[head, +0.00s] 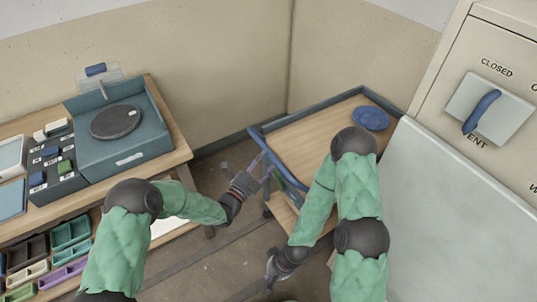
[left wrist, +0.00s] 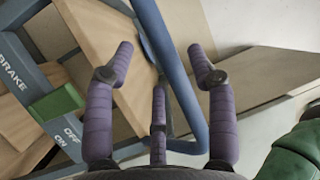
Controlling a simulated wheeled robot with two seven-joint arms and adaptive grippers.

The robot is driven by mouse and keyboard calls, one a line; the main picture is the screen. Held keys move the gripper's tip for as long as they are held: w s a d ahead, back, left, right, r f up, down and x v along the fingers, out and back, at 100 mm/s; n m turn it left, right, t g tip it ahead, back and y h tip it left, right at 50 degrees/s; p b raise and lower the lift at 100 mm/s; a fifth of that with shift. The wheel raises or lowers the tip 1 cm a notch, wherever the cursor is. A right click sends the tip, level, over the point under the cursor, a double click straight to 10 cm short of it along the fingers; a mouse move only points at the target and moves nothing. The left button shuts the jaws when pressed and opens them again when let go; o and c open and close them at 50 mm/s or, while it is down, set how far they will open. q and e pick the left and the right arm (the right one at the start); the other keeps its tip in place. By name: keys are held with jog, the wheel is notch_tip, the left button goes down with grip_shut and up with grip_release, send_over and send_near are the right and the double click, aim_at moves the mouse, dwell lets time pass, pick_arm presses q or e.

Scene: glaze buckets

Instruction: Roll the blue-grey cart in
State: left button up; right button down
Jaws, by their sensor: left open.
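The blue-grey cart (head: 313,140) has a wooden top and a blue rim, and stands in the corner beside the pale cabinet. Its blue handle bar (head: 279,165) is on the near left side. My left gripper (head: 260,172) is at the handle, open. In the left wrist view the handle (left wrist: 178,75) passes between its spread purple fingers (left wrist: 163,62); I cannot tell whether they touch it. A green brake tab (left wrist: 55,105) sits on a plate marked BRAKE, OFF and ON. My right gripper (head: 274,268) is low near the floor; its fingers are unclear.
A blue round object (head: 370,118) lies on the cart top. A wooden bench with a blue wheel unit (head: 120,150) and small trays stands left. A large cabinet with a blue lever (head: 481,111) stands right. Some floor shows between bench and cart.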

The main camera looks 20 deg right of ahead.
pick_arm(q)
jog(key=v, duration=0.8)
jog(key=s+a+f+n+g+y+p, duration=0.1)
jog(key=s+a+f+n+g+y, duration=0.15)
jog(key=a+f+n+y, duration=0.45)
jog(key=s+a+f+n+g+y+p, duration=0.1)
jog(key=s+a+f+n+g+y, duration=0.15)
jog(key=a+f+n, duration=0.55)
jog(key=s+a+f+n+g+y, duration=0.1)
jog(key=s+a+f+n+g, duration=0.1)
jog(key=s+n, duration=0.5)
jog(key=s+a+f+n+g+y+p, duration=0.1)
jog(key=s+f+n+g, duration=0.4)
jog(key=s, duration=0.7)
jog(key=a+n, duration=0.1)
jog(key=n, duration=0.1)
jog(key=shift+s+a+n, duration=0.2)
jog(key=shift+s+n, duration=0.05)
jog(key=shift+n, duration=0.15)
jog(key=shift+w+d+f, duration=0.1)
jog(key=shift+f, duration=0.05)
